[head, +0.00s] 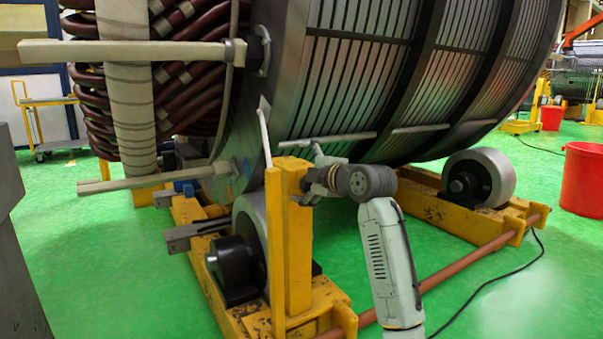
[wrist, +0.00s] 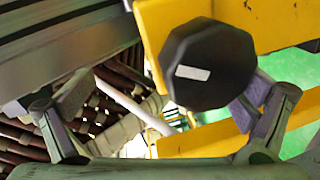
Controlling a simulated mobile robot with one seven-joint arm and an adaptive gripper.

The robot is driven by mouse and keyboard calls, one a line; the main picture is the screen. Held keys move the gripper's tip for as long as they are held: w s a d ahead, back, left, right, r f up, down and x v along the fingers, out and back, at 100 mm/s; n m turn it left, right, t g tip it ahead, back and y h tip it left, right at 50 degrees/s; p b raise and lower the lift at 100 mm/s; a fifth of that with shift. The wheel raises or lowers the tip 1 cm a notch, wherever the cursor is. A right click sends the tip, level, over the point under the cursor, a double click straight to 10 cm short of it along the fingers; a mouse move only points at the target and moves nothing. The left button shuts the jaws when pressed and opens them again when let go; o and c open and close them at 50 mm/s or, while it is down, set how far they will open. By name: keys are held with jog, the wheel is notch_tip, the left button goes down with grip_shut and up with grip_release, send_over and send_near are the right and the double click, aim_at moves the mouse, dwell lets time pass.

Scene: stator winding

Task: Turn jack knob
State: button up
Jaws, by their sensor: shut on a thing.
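The jack knob (wrist: 208,66) is a black, many-sided knob with a white mark on its face, in front of a yellow bracket in the wrist view. My gripper (wrist: 166,92) is shut on the knob. The right finger lies against the knob's lower right edge; a gap shows between the knob and the left finger in this view. In the head view my gripper (head: 316,181) is beside the top of the yellow jack post (head: 298,235). I cannot make out the knob there.
The large grey stator (head: 270,95) rises just behind my gripper, resting on rollers (head: 490,175) in a yellow frame. Wrapped bars (head: 150,180) stick out left. A red bucket (head: 582,180) and a black cable (head: 500,290) are on the green floor at right.

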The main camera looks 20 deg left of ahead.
jog(key=shift+s+d+r+t, duration=0.15)
jog(key=shift+d+r, duration=0.1)
jog(key=shift+r, duration=0.3)
jog(key=shift+s+d+r+t, duration=0.15)
jog(key=shift+d+r, duration=0.1)
jog(key=shift+r, duration=0.3)
jog(key=shift+s+d, duration=0.35)
jog(key=shift+c, duration=1.1)
jog(key=shift+s+d+r+b, duration=0.2)
jog(key=shift+s+d+b, duration=0.15)
jog(key=shift+s+d, duration=0.1)
jog(key=f+b+v, duration=0.1)
jog(key=f+v, duration=0.1)
jog(key=v, duration=0.7)
jog(key=shift+s+d, duration=0.2)
jog(key=shift+s, duration=0.05)
jog(key=shift+f, duration=0.1)
